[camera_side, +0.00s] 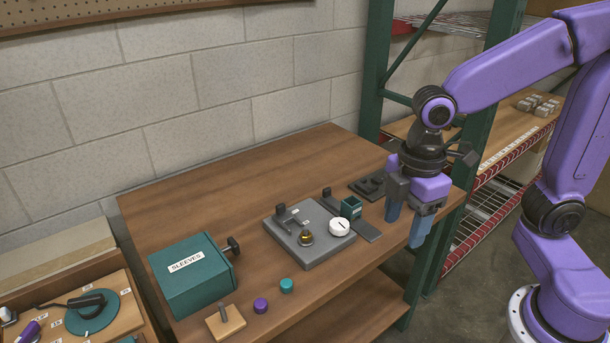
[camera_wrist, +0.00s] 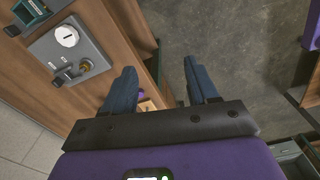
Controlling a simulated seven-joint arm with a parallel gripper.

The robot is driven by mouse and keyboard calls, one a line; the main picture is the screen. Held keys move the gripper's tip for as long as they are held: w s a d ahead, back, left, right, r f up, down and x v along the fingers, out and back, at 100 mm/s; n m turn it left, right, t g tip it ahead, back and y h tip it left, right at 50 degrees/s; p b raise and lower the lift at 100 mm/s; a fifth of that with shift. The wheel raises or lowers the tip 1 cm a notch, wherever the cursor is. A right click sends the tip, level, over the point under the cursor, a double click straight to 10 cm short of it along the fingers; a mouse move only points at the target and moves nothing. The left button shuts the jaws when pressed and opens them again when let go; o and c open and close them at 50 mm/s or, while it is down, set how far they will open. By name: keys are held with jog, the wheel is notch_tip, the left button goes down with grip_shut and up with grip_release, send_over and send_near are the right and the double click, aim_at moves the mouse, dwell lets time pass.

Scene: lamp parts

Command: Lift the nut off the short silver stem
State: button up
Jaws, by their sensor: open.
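A small brass-coloured nut-like piece (camera_side: 306,239) sits on the grey plate (camera_side: 297,258) on the table. It also shows in the wrist view (camera_wrist: 86,66), at the left. Any silver stem under it is too small or hidden to make out. A round white dial or cap (camera_side: 340,227) is beside it on the plate. My gripper (camera_side: 407,222) is open and empty, fingers pointing down, to the right of the plate near the table's right edge. In the wrist view its two blue fingers (camera_wrist: 160,68) are wide apart, with floor visible between them.
A teal box labelled SLEEVES (camera_side: 192,277) stands left of the plate. A purple cap (camera_side: 260,305), a teal cap (camera_side: 287,286) and a wooden block with a peg (camera_side: 225,322) lie near the front edge. A small teal holder (camera_side: 351,208) is behind the white cap. The table's back is clear.

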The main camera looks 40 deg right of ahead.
jog(key=w+a+n, duration=0.3)
jog(key=w, duration=0.9)
jog(key=n, duration=0.3)
send_near(305, 233)
notch_tip(305, 233, down, 9)
jog(key=shift+w+a+r, duration=0.1)
jog(key=shift+w, duration=0.05)
grip_shut()
jog(key=c, duration=0.9)
grip_release()
grip_shut()
jog(key=shift+r, duration=0.85)
